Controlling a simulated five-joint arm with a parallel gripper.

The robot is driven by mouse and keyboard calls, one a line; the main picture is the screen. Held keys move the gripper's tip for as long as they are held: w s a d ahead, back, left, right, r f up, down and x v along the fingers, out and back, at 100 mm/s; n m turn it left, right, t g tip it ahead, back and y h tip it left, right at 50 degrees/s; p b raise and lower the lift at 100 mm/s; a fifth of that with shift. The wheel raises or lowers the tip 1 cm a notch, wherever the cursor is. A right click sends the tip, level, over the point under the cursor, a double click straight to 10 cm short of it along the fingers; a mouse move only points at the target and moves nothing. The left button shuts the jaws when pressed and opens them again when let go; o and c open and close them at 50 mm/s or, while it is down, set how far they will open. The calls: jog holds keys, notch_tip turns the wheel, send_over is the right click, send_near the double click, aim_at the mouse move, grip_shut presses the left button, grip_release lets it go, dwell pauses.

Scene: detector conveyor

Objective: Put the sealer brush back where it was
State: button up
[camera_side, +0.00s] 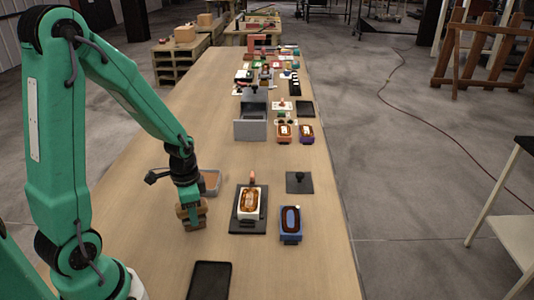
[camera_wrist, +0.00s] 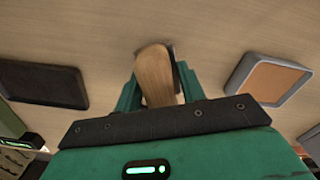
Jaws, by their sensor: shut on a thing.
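My gripper (camera_side: 190,212) is low over the near left part of the table, left of the white block on the black plate. In the wrist view my gripper (camera_wrist: 160,88) is shut on the wooden handle of the sealer brush (camera_wrist: 155,70). A small dark part shows at the handle's far end; the rest of the brush is hidden. In the side view a tan-brown shape shows at the fingers, and I cannot tell the brush's tip from it or whether it touches the table.
A grey tray with a tan-orange inside (camera_side: 217,180) stands just behind my gripper. An empty black tray (camera_side: 209,281) lies in front. To the right are a black plate (camera_side: 236,226) bearing a white block, a blue holder (camera_side: 290,237), and a dark square plate (camera_side: 307,188).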

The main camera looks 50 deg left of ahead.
jog(key=shift+f, duration=0.25)
jog(key=o, duration=0.9)
jog(key=shift+r, duration=0.15)
jog(key=shift+r, duration=6.05)
jog(key=shift+d+r, duration=0.35)
jog(key=shift+r, duration=0.1)
jog(key=shift+s+d+r+n+t, duration=0.75)
jog(key=shift+s+d+r+t, duration=0.2)
jog(key=shift+d+r, duration=0.5)
jog(key=shift+s+d+r+n+t, duration=0.85)
jog(key=shift+d+r, duration=0.45)
jog(key=shift+r, duration=0.2)
jog(key=shift+s+d+r+n+t, duration=0.7)
jog(key=shift+s+d+r+t, duration=0.25)
jog(key=shift+d+r, duration=0.5)
